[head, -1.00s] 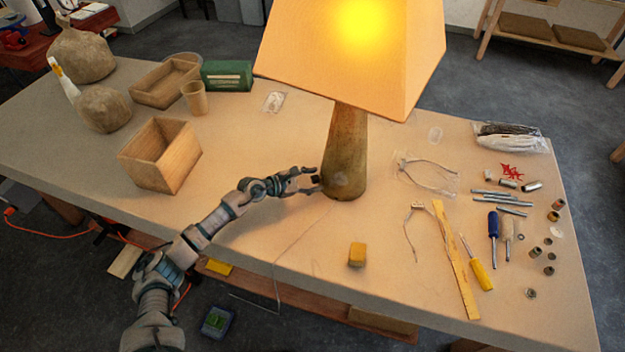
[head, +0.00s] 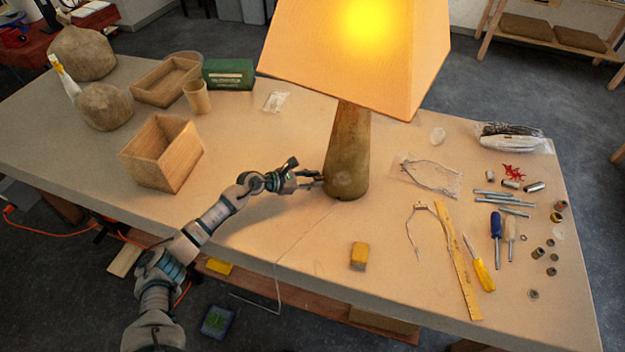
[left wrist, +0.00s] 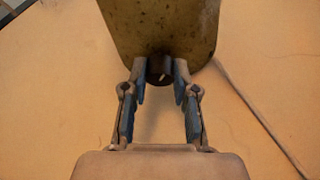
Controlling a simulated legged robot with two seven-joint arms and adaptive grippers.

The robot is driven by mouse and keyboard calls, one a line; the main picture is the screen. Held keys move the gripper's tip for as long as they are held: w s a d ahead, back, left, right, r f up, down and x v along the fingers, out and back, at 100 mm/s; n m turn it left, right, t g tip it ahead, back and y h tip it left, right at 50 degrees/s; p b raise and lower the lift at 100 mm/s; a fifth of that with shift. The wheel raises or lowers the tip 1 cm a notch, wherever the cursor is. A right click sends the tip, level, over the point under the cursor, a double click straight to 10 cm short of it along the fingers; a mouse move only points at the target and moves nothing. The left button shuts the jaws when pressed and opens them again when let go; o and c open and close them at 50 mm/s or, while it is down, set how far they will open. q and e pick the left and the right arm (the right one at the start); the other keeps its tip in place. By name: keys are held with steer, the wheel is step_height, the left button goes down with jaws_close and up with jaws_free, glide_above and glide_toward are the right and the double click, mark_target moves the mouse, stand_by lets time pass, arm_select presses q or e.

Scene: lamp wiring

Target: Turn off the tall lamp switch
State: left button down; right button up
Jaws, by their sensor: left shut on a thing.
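The tall lamp stands upright on the table, with a tapered brown base (head: 348,160) and a wide shade (head: 355,55) that glows bright yellow. My left gripper (head: 318,179) is at the lower left side of the base. In the left wrist view the fingertips (left wrist: 160,72) are closed around a small dark round switch (left wrist: 158,70) that sticks out of the lamp base (left wrist: 160,25). The fingers hide the switch in the head view. A thin cord (left wrist: 260,115) runs from the base across the table. My right gripper is not in view.
A wooden box (head: 162,155) stands left of my arm. A ruler (head: 457,260), screwdrivers and small metal parts lie to the right.

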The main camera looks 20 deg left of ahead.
arm_select(q)
steer(key=shift+w+r+n, duration=0.1)
steer(key=shift+r+n, duration=0.05)
steer(key=shift+n, duration=0.25)
steer(key=shift+w+a+n+g+h+b, duration=0.1)
steer(key=shift+n+g+h+b, duration=0.45)
steer(key=shift+n+g, duration=0.3)
steer(key=n+g+h+b, duration=0.1)
steer(key=n, duration=0.1)
steer(key=n+h+b, duration=0.1)
steer(key=n, duration=0.1)
steer(key=shift+w+a+g, duration=0.1)
steer(key=shift+w+g, duration=0.1)
steer(key=shift+g, duration=0.15)
steer(key=n+g+h+b, duration=0.1)
steer(key=n+h+b, duration=0.1)
steer(key=n+b, duration=0.1)
steer(key=shift+w+a+n, duration=0.1)
steer(key=shift+n, duration=0.35)
steer(key=shift+n+h, duration=0.25)
steer(key=shift+n, duration=0.25)
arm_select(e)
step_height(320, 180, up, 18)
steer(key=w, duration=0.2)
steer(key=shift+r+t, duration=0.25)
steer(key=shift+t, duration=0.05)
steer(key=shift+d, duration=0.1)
arm_select(q)
steer(key=shift+f, duration=0.2)
